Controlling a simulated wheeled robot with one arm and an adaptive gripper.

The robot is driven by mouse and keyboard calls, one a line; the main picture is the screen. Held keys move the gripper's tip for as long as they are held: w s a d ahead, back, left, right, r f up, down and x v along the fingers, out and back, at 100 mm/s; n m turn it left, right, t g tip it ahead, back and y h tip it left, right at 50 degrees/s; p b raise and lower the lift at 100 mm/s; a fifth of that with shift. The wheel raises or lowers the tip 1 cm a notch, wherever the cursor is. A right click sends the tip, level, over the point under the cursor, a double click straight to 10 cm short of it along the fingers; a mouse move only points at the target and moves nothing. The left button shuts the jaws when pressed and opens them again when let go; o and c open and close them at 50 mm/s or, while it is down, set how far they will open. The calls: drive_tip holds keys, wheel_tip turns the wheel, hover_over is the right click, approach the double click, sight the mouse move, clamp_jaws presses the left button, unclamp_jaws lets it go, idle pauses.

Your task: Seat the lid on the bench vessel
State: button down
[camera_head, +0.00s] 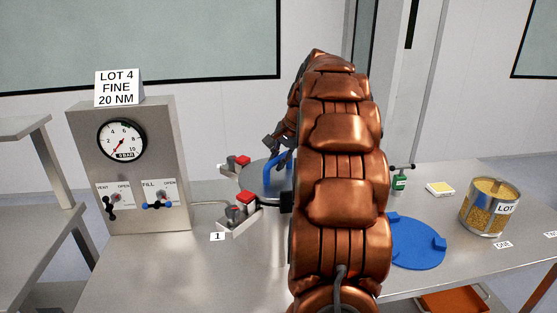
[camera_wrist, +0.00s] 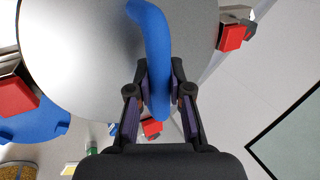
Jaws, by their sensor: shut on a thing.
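The lid (camera_head: 258,176) is a round grey metal disc with a blue bar handle (camera_head: 271,168). It is over the bench vessel (camera_head: 277,240), which is mostly hidden behind my arm. My gripper (camera_head: 281,147) is shut on the handle. In the wrist view my gripper (camera_wrist: 160,88) has its dark fingers on both sides of the blue handle (camera_wrist: 152,40), and the lid (camera_wrist: 75,60) fills the upper left. Red-tipped clamps (camera_head: 243,199) stand around the rim, another at the back (camera_head: 240,160). I cannot tell whether the lid touches the vessel rim or is level.
A gauge panel (camera_head: 132,170) with valve levers stands left. A round blue stand (camera_head: 418,245) lies empty on the bench right of my arm. A pot of yellow grains (camera_head: 488,210), a green bottle (camera_head: 399,182) and a yellow-topped pad (camera_head: 440,189) stand farther right.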

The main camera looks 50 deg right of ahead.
drive_tip(key=c, duration=1)
unclamp_jaws()
drive_tip(key=shift+f, duration=0.1)
drive_tip(key=v, duration=1.2)
